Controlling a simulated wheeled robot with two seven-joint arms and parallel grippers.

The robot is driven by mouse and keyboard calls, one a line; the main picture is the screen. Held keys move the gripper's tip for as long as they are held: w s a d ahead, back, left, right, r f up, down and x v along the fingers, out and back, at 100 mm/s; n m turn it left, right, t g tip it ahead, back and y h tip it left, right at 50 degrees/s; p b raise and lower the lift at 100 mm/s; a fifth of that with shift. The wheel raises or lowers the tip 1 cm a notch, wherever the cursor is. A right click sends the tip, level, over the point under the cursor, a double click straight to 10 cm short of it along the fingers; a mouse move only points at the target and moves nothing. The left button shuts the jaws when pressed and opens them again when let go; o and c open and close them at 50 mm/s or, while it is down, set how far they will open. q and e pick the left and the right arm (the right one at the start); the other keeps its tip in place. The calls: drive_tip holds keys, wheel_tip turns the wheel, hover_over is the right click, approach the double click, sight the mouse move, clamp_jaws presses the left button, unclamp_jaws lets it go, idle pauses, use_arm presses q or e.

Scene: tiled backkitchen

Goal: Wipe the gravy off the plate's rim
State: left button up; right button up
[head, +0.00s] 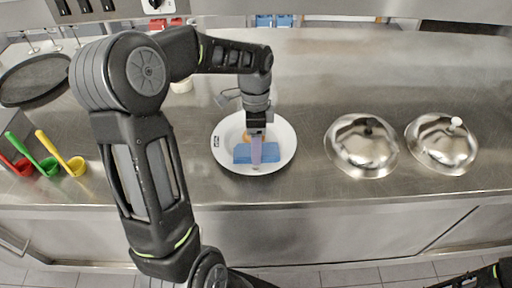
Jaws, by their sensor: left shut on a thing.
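The white plate (284,147) lies on the steel counter, near its front edge. My left gripper (256,140) points down over the middle of the plate and is shut on a blue cloth (242,154). The cloth spreads over the near half of the plate, and its contact with the plate cannot be made out. A little orange-brown food shows just behind the gripper. I cannot make out the gravy on the rim; a small dark mark (217,141) shows on the rim's left side. My right gripper is not in view; only part of that arm shows at the bottom right.
Two shiny domed lids (362,146) (441,144) stand right of the plate. Red, green and yellow ladles (75,166) lie at the left, with a round dark tray (36,80) behind them. The counter behind the lids is clear.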

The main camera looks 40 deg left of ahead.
use_arm(q)
drive_tip(key=shift+w+a+r+p, duration=0.1)
drive_tip(key=shift+r+p, duration=0.35)
drive_tip(key=shift+r, duration=0.3)
drive_tip(key=shift+w+a+r+p, duration=0.1)
drive_tip(key=shift+r+p, duration=0.3)
drive_tip(key=shift+r, duration=0.35)
drive_tip(key=shift+w+a+r, duration=0.1)
drive_tip(key=shift+r, duration=0.65)
drive_tip(key=shift+w+a+r, duration=0.1)
drive_tip(key=shift+r, duration=0.6)
drive_tip(key=shift+d+f, duration=0.1)
